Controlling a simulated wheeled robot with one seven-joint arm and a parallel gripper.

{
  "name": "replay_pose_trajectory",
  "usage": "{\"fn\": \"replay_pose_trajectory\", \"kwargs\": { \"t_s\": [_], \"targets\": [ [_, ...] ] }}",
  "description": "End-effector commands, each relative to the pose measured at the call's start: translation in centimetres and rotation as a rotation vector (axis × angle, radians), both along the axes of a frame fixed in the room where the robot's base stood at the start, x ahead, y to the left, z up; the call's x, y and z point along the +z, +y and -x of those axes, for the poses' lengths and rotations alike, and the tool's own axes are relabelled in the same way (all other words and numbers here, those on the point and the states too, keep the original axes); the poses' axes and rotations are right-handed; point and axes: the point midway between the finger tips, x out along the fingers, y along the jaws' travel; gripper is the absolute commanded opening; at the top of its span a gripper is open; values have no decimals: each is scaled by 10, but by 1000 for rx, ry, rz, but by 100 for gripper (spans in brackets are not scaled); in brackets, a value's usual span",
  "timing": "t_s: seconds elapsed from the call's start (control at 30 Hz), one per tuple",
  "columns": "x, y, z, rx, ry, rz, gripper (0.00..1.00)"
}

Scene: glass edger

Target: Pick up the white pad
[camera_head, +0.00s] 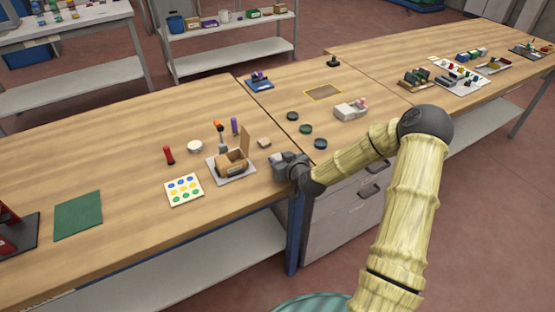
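A small round white thing (195,147), which looks like the white pad, lies flat on the wooden bench, left of the centre of the view. It stands apart from the things around it. My gripper (279,166) is at the bench's front edge, to the right of the white pad and nearer to me, well apart from it. The gripper is small and dark in this view. I cannot see whether its fingers are open, and nothing clearly shows in them.
A grey tray with a brown box (232,163) stands between pad and gripper. A sheet with coloured dots (184,190) lies in front. A small tan block (264,142) lies near my gripper. Bench behind the pad is clear.

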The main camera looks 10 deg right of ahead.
Motion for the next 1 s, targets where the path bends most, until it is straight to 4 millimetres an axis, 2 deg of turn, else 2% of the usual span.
{"fn": "replay_pose_trajectory", "kwargs": {
  "t_s": [0.03, 0.07, 0.4, 0.57, 0.77, 1.0],
  "targets": [
    [0, 0, 0, 0, 0, 0, 17],
    [0, 0, 0, 0, 0, 0, 11],
    [0, 0, 0, 0, 0, 0, 11],
    [8, 0, 0, 1, -2, 1, 11],
    [34, 0, -1, 1, -4, 3, 11],
    [76, 0, 0, 1, -4, 3, 11]
  ]
}}
